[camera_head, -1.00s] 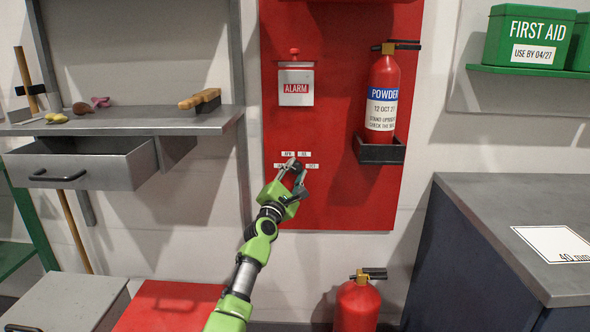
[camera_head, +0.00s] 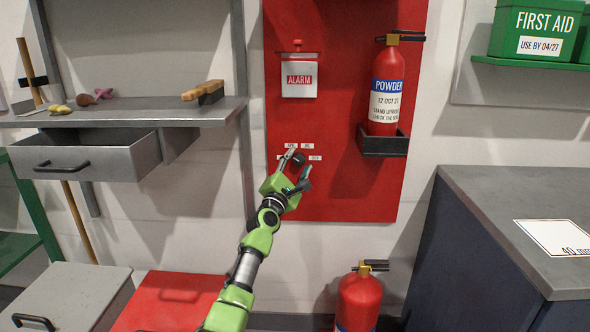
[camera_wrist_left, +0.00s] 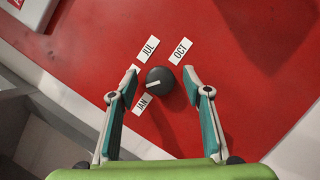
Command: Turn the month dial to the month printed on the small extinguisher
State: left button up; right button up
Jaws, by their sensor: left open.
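The month dial (camera_head: 298,159) is a dark round knob low on the red wall panel. In the left wrist view the dial (camera_wrist_left: 160,81) has a white mark pointing left and slightly down. Labels JUL (camera_wrist_left: 149,47), OCT (camera_wrist_left: 180,51) and JAN (camera_wrist_left: 144,104) surround it; an APR label (camera_head: 291,147) shows in the head view. My left gripper (camera_head: 298,165) is open, its fingers on either side of the dial; contact is unclear. A red extinguisher (camera_head: 384,65) in a wall bracket reads "POWDER, 12 OCT 27". Another (camera_head: 360,300) stands on the floor, its label mostly cut off.
A grey shelf (camera_head: 130,115) with an open drawer (camera_head: 80,160) is at left. A grey-topped cabinet (camera_head: 520,220) stands at right. Green first aid boxes (camera_head: 535,35) sit on a shelf at upper right.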

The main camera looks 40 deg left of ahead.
pick_arm(q)
jog(key=v, duration=1.2)
jog(key=shift+w+f, duration=0.1)
jog(key=shift+f, duration=0.05)
